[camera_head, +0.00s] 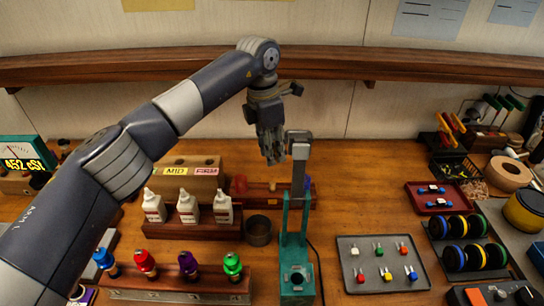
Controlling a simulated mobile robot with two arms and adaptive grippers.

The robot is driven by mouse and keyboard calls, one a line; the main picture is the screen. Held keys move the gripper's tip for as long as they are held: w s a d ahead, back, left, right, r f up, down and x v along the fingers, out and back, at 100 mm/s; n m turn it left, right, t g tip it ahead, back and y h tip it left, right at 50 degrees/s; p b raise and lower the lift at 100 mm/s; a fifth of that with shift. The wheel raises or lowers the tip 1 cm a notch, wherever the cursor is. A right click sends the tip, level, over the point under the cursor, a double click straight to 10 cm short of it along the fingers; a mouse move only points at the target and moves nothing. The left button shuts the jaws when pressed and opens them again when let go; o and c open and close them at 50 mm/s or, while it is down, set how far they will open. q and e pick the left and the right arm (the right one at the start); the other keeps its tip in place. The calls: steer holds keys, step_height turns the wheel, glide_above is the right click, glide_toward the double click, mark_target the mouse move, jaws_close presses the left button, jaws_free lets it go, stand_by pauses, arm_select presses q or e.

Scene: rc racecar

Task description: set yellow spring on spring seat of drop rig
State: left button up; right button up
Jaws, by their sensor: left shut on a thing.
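My left gripper (273,158) hangs fingers down from the arm, high above the table, just left of the drop rig's grey upper part. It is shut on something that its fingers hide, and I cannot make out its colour. The drop rig (294,246) is a teal stand with a grey post and head (299,147). A dark round seat (297,279) shows on its base, and I see no spring on it. I cannot pick out the yellow spring. A wooden block (192,172) behind the bottles carries the labels MID and FIRM. My right gripper is out of view.
White bottles (188,207) stand in a wooden rack left of the rig, beside a dark cup (259,231). Coloured-top shocks (189,266) line the front left. A grey tray (383,262) of small parts lies right of the rig. Wheels (462,226) stand further right.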

arm_select(q)
steer(key=shift+r+p, duration=1.05)
steer(key=shift+r, duration=0.75)
